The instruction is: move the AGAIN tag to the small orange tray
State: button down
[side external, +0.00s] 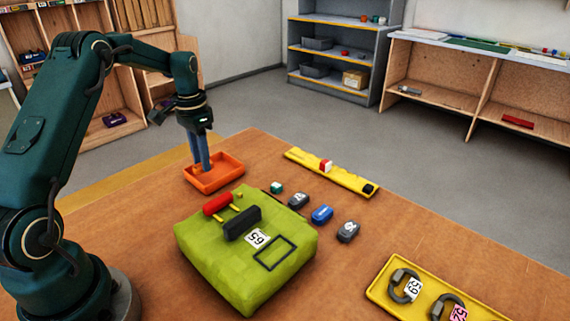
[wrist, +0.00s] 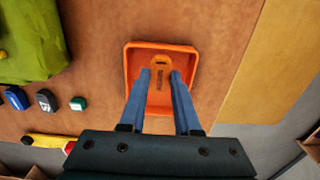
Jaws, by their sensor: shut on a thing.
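The small orange tray (side external: 214,181) stands on the wooden table at the back left, beyond the green bag. My gripper (side external: 204,170) points down into it, with its blue fingers inside the rim. In the wrist view my gripper (wrist: 160,75) is shut on a small orange tag (wrist: 160,82) with a dark slot and dark lettering, over the floor of the tray (wrist: 190,62). The lettering is too small to read surely, but this appears to be the AGAIN tag. I cannot tell whether it touches the tray floor. The side view does not show the tag clearly.
A green bag (side external: 205,262) bearing red and black handles lies in front of the tray. Several small blocks, one of them blue (side external: 322,215), lie to its right. A yellow strip (side external: 345,177) lies behind them. A yellow tray (side external: 385,305) with shackles is at the front right.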

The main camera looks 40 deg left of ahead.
jog(key=shift+f, duration=1.35)
jog(key=shift+f, duration=0.15)
jog(key=c, duration=0.6)
grip_release()
notch_tip(320, 180, up, 12)
jog(key=s+d+r+t, duration=0.1)
jog(key=s+d+r, duration=0.15)
jog(key=d, duration=0.35)
jog(key=s+d+r+t, duration=0.1)
jog(key=s+d+r, duration=0.1)
jog(key=d+r, duration=0.3)
jog(key=s+d+f+t, duration=0.1)
jog(key=s+d, duration=0.2)
jog(key=s, duration=0.1)
jog(key=s+d+f+t, duration=0.1)
jog(key=s+d+f, duration=0.1)
jog(key=s+d, duration=0.1)
jog(key=s+d+f+t, duration=0.1)
jog(key=s+d, duration=0.2)
jog(key=s, duration=0.2)
jog(key=shift+s+d+f+t, duration=0.15)
jog(key=shift+d+f+t, duration=0.15)
jog(key=shift+f, duration=0.1)
